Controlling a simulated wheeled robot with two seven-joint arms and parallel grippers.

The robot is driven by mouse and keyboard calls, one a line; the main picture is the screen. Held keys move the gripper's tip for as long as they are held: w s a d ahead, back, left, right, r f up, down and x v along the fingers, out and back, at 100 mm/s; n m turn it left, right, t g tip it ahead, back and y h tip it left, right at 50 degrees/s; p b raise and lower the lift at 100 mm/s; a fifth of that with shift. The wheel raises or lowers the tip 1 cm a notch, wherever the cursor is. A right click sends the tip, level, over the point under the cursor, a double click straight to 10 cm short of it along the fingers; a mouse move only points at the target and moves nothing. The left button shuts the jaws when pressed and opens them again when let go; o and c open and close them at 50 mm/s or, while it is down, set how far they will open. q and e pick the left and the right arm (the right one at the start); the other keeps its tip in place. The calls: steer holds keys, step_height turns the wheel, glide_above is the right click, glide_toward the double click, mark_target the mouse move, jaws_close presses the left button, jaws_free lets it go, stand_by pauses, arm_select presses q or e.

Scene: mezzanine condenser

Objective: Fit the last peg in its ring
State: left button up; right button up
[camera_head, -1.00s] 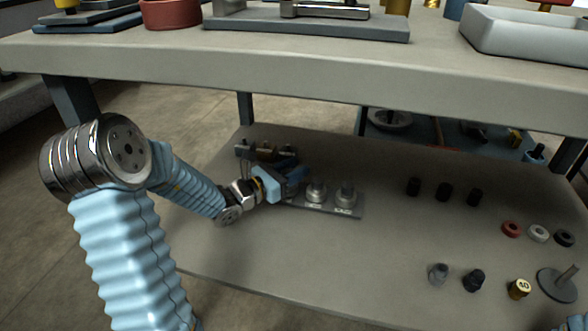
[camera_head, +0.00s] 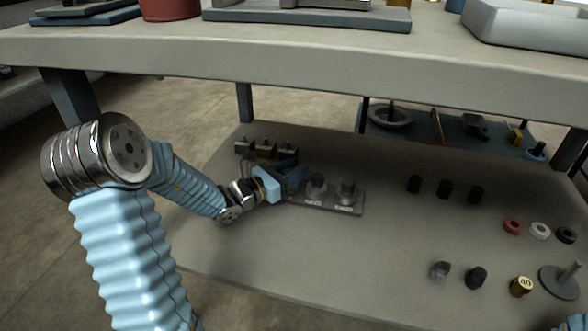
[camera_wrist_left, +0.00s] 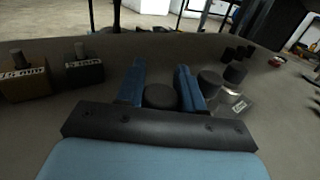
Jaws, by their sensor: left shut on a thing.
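My left gripper (camera_head: 292,180) is low over the lower shelf, at the left end of a grey plate (camera_head: 333,208). In the left wrist view its blue fingers (camera_wrist_left: 161,92) are shut on a dark round peg (camera_wrist_left: 159,97), with only the peg's top showing. The peg's lower end and any ring under it are hidden. My right gripper is out of view.
Several small blocks (camera_head: 265,151) stand behind the gripper. Black cylinders (camera_head: 445,189), coloured rings (camera_head: 512,226), loose knobs (camera_head: 476,278) and a disc with a post (camera_head: 563,283) lie to the right. The bench top (camera_head: 300,60) overhangs the shelf's back. The shelf's middle front is clear.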

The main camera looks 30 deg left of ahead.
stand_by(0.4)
arm_select(q)
steer(key=o, duration=1.1)
steer(key=p+v, duration=0.1)
steer(key=v, duration=1.2)
steer(key=shift+s+p, duration=0.15)
steer(key=shift+p, duration=0.25)
steer(key=shift+s+a, duration=0.15)
steer(key=shift+s, duration=0.15)
steer(key=shift+f, duration=0.1)
